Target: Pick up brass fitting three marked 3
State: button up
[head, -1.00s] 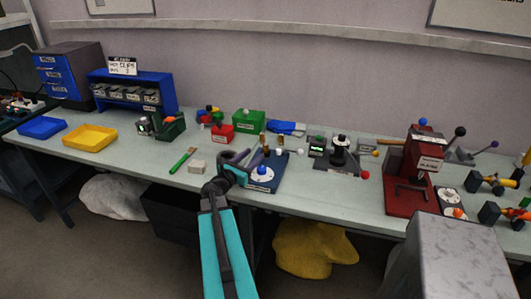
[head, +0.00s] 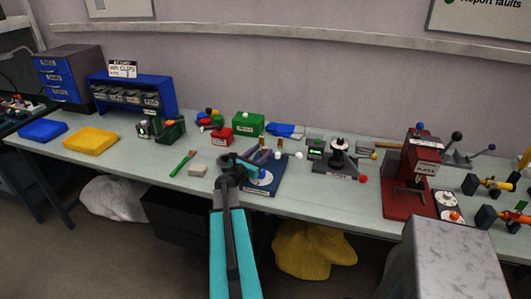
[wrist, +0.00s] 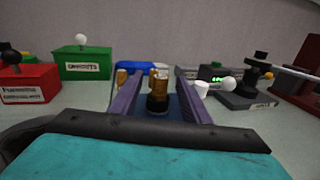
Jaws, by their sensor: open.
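A brass fitting (wrist: 159,84) stands upright between the spread fingers of my gripper (wrist: 158,72) in the wrist view, with a dark round part at its foot. A second brass piece (wrist: 122,77) shows just outside the left finger. No number is readable on either. In the head view two small brass pieces, one at the left (head: 262,141) and one at the right (head: 279,143), stand at the back of a blue plate (head: 258,191). My gripper (head: 254,158) is open and empty over this plate, its purple fingers partly covering it. I see no contact with the fitting.
A white cup-like piece (wrist: 200,90) is close outside the right finger. A red box (head: 217,137) and a green box (head: 247,124) stand behind left. A grey device (head: 338,160) and a red press (head: 412,180) stand right. A green-handled tool (head: 183,162) lies left.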

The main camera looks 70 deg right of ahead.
jog(key=shift+x, duration=0.9)
jog(key=shift+p+x, duration=1.65)
jog(key=shift+x, duration=1)
grip_shut()
